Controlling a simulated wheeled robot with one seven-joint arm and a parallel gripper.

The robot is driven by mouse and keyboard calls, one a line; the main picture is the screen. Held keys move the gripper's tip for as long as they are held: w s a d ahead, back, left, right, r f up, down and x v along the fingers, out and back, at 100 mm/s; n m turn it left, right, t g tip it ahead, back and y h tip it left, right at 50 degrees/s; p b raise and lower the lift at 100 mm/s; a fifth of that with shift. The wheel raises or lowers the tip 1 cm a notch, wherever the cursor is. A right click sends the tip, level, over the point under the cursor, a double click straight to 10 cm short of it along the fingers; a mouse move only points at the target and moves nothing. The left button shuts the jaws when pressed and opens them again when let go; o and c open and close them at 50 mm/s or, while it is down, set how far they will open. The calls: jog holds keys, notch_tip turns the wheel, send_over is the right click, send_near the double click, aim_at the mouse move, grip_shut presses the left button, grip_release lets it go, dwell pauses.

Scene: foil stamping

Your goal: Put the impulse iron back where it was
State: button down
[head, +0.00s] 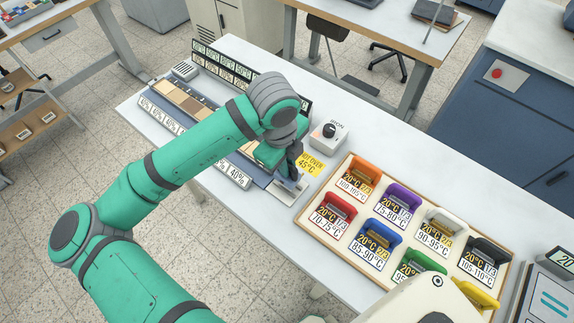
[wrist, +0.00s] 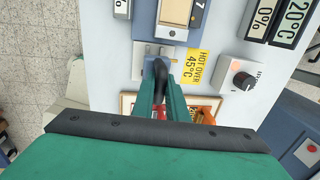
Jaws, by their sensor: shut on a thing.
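My gripper (head: 290,160) is low over the bench beside the yellow HOT OVER 45°C label (head: 309,163). In the wrist view its green fingers (wrist: 161,88) are shut on a dark curved part, which I take to be the handle of the impulse iron (wrist: 160,70). The rest of the iron is mostly hidden by the fingers. A pale metal piece (wrist: 148,50) lies just beyond the handle in the wrist view. It also shows below the gripper in the head view (head: 287,190). I cannot tell whether the iron touches it.
A white control box with a black IRON knob (head: 328,138) stands right of my gripper. A strip of brown samples (head: 187,100) and percentage cards (head: 160,114) lie left, partly behind my arm.

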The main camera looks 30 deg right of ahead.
aim_at(283, 178)
jog(key=shift+f, duration=0.55)
jog(key=shift+f, duration=0.6)
jog(key=c, duration=1.7)
grip_release()
jog(key=shift+c, duration=0.2)
notch_tip(283, 178, up, 13)
jog(key=a, duration=0.1)
jog(key=shift+s+a, duration=0.3)
jog(key=shift+s, duration=0.05)
